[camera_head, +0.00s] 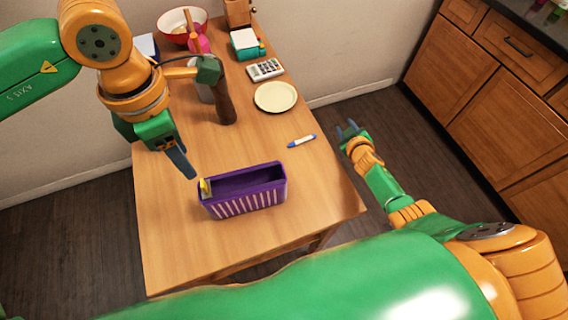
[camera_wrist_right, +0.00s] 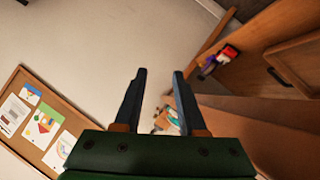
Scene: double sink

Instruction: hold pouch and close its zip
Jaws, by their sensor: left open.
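The purple pouch (camera_head: 243,205) with pale stripes stands upright near the front middle of the table, its top open. A small yellow piece (camera_head: 205,187) is at its left end; I cannot tell whether it is the zip pull. My left gripper (camera_head: 186,170) is open, just left of and above the pouch, apart from it; its fingers overlap in this view. My right gripper (camera_head: 349,130) is open and empty beyond the table's right edge, well away from the pouch. Its two spread fingers also show in the right wrist view (camera_wrist_right: 155,95).
A blue and white marker (camera_head: 301,140) lies right of the pouch. Behind are a cream plate (camera_head: 275,97), a calculator (camera_head: 265,70), a tall brown object (camera_head: 223,102) and a red bowl (camera_head: 182,27). The table (camera_head: 170,240) is clear around the pouch. Wooden cabinets (camera_head: 485,110) stand at right.

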